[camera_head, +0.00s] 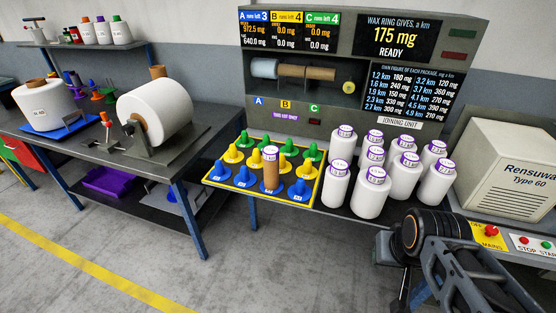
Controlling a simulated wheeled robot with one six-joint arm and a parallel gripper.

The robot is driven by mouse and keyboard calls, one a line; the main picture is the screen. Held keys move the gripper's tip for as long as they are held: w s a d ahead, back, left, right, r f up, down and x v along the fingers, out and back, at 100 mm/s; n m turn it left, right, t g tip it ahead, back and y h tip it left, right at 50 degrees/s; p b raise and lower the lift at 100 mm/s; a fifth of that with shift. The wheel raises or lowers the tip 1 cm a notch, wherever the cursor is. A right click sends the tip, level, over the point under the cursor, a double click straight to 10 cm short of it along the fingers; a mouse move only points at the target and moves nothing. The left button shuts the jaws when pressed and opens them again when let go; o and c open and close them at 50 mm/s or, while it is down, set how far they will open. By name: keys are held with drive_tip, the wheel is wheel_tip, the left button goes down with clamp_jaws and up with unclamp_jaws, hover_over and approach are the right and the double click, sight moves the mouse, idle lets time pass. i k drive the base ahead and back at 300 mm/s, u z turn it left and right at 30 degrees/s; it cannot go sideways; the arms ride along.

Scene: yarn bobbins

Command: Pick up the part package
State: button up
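Several white yarn packages with purple-ringed labels on top stand upright in a group (371,193) on the bench, right of the peg tray. A narrow brown tube (271,172) with a similar label stands upright on a peg at the tray's front. I cannot tell from this view which of these is the part package; the label text is too small to read. My arm shows at the lower right, but my gripper cannot be made out.
The yellow-edged tray (212,179) holds blue, yellow and green cone pegs. Behind it stands the joining unit (262,121) with its screens. A beige machine (506,170) and a red mains button (490,230) are right. A left bench (75,140) carries large white rolls. Floor is clear in front.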

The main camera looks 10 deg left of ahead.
sight(270, 153)
drive_tip(key=u, duration=0.35)
drive_tip(key=i, duration=0.65)
drive_tip(key=u, duration=1)
drive_tip(key=i, duration=0.4)
drive_tip(key=u, duration=0.45)
